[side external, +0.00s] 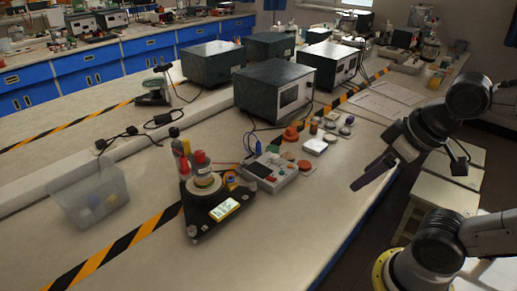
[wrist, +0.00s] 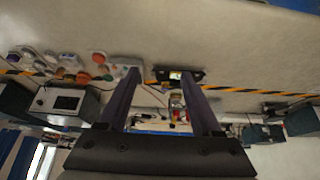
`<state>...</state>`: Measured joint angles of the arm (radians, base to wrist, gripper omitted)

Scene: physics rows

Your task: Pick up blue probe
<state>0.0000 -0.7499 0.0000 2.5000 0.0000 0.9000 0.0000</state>
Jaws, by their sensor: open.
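A small blue probe (side external: 258,147) stands upright at the back edge of a grey device with a keypad (side external: 272,172), with a blue cable near it. My gripper (side external: 356,186) is to the right of the device, above the table's right edge and well apart from the probe. In the wrist view my gripper (wrist: 158,72) shows two purple fingers spread apart with nothing between them at close range. The device (wrist: 124,64) shows partly behind the left finger there. I cannot make out the probe clearly in the wrist view.
A black triangular stand (side external: 215,222) with red-capped bottles is left of the device. Orange and red knobs lie right of it. A dark metal box (side external: 274,90) stands behind. A clear bin (side external: 90,197) is at left. The front tabletop is clear.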

